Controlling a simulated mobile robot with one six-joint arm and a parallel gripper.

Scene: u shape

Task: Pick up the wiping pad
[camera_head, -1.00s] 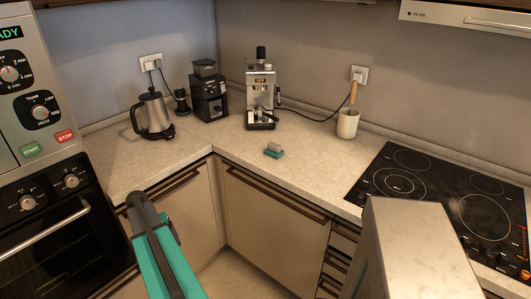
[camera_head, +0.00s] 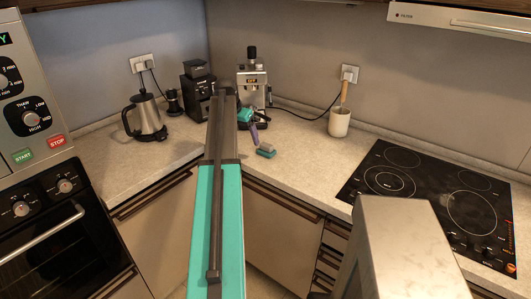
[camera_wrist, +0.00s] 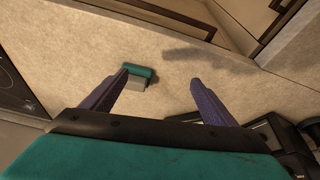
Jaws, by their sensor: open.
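The wiping pad (camera_head: 265,150) is a small block with a teal side and a grey side. It lies on the beige counter near the inner corner edge. In the wrist view the pad (camera_wrist: 140,73) shows beyond my fingertips, close to the left finger and partly overlapped by it. My gripper (camera_wrist: 158,78) is open and empty, with two purple fingers spread apart. In the head view my gripper (camera_head: 254,137) is just left of and above the pad; my arm hides part of the counter there. The gap between fingers and pad is hard to judge.
An espresso machine (camera_head: 252,92) and a coffee grinder (camera_head: 197,97) stand behind my gripper. A kettle (camera_head: 145,118) is at the left. The counter right of the pad is clear.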

